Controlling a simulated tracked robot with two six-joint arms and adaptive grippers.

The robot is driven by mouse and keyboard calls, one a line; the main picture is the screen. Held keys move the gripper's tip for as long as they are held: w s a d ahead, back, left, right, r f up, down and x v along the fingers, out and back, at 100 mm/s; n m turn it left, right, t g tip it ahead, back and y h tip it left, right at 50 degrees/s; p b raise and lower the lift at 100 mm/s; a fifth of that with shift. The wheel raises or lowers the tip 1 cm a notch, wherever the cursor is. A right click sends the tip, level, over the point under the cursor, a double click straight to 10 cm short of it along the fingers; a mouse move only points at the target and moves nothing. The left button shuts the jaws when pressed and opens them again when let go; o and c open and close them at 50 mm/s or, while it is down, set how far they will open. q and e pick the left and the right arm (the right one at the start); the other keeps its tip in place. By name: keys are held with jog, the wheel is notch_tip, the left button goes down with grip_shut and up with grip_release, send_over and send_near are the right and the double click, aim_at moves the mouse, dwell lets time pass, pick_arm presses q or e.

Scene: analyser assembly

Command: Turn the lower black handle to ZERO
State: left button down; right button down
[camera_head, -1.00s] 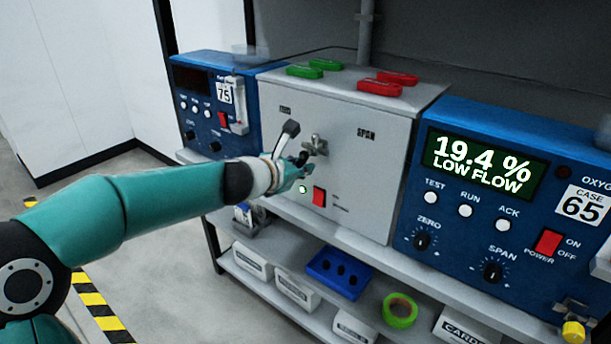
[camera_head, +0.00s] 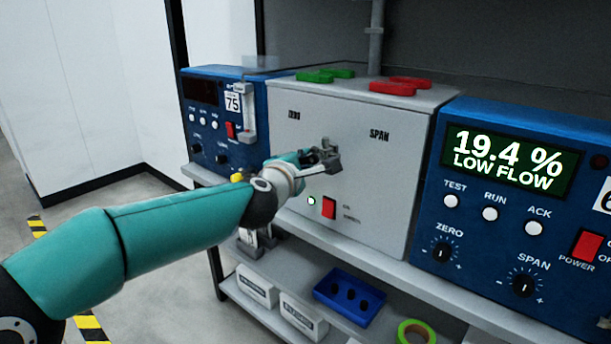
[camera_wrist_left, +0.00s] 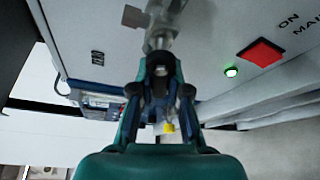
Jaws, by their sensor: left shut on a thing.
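The grey box (camera_head: 350,190) has a small metal valve fitting (camera_head: 328,150) on its front, between the ZERO label (camera_head: 294,115) and the SPAN label (camera_head: 379,135). My left gripper (camera_head: 314,158) is at this fitting, coming from the left, and is shut on the black handle, which is mostly hidden by the fingers. In the left wrist view, the gripper (camera_wrist_left: 160,82) closes just below the metal fitting (camera_wrist_left: 158,36); the ZERO label (camera_wrist_left: 98,58) is to the left. I cannot tell the handle's exact angle. My right gripper is not in view.
Below the fitting are a lit green lamp (camera_head: 311,201) and a red switch (camera_head: 329,208). Green handles (camera_head: 325,76) and red handles (camera_head: 400,86) lie on top of the box. A blue analyser (camera_head: 500,210) reading 19.4 % LOW FLOW stands right; another (camera_head: 207,130) stands left.

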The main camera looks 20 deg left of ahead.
pick_arm(q)
jog(key=shift+d+r+m+t+b, duration=0.15)
jog(key=shift+m+t+b, duration=0.45)
jog(key=shift+m+b, duration=1)
jog(key=shift+m, duration=0.3)
jog(key=c, duration=1.2)
grip_release()
jog(key=shift+r, duration=0.15)
jog(key=shift+o, duration=0.4)
jog(key=shift+r, duration=0.1)
jog(key=shift+s, duration=0.2)
jog(key=s, duration=1.1)
jog(key=shift+s+d, duration=0.15)
jog(key=shift+s, duration=0.15)
